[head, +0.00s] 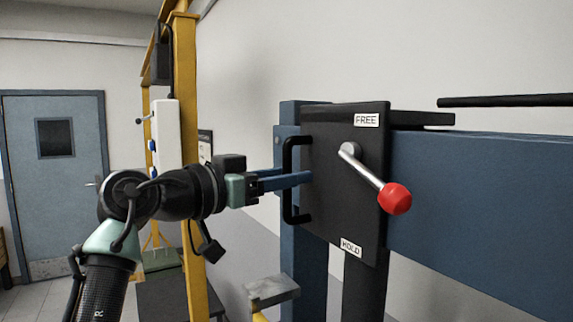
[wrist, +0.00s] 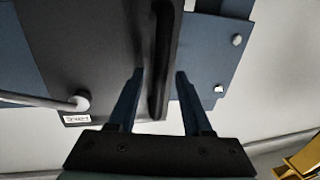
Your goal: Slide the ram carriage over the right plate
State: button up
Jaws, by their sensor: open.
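The ram carriage (head: 340,220) is a black plate box on the blue press beam (head: 480,200), near the beam's left end. It has a black bar handle (head: 289,205) on its left side and a silver lever with a red knob (head: 395,198), between FREE and HOLD labels. My gripper (head: 308,178) is open at the handle. In the wrist view its two blue fingers (wrist: 156,75) stand on either side of the handle (wrist: 163,60), with gaps visible. The carriage face also shows in the wrist view (wrist: 90,50). I cannot make out the right plate.
A blue upright (head: 304,275) stands below the carriage, with a grey ledge (head: 270,290) beside it. The beam runs clear to the right. A yellow hoist frame (head: 185,120) stands behind my arm. A blue door (head: 55,170) is at the far left.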

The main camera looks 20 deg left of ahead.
jog(key=shift+w+d, duration=0.1)
jog(key=shift+d, duration=0.05)
grip_shut()
dwell(1.4)
